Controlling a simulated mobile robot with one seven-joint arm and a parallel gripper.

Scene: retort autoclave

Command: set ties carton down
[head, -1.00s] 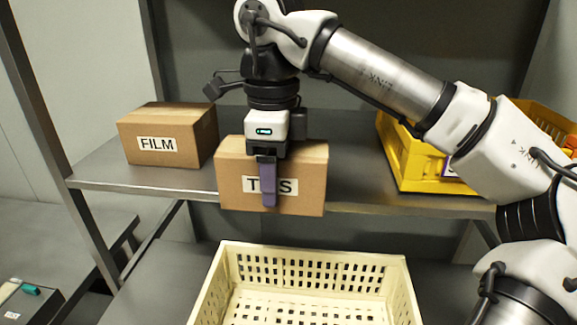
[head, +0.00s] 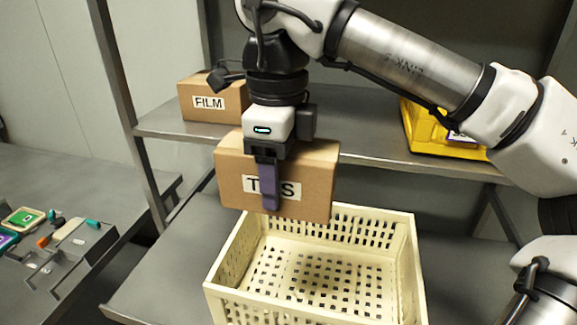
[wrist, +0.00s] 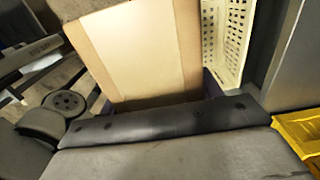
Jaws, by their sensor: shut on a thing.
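The ties carton (head: 300,178) is a brown cardboard box with a white label, partly covered by a purple finger. My gripper (head: 268,180) is shut on it from above, with one finger down its front face. In the head view the carton hangs in front of the shelf and overlaps the back left rim of the cream crate. The wrist view shows the carton's top (wrist: 140,50) close against the gripper, with part of the crate beyond it. The carton's underside and the far finger are hidden.
An empty cream perforated crate (head: 412,262) stands on the lower grey surface (head: 160,275). A FILM carton (head: 208,103) and a yellow crate (head: 425,135) stand on the shelf (head: 365,150). A left-hand bench (head: 75,185) holds small coloured items. A shelf post (head: 125,110) stands at left.

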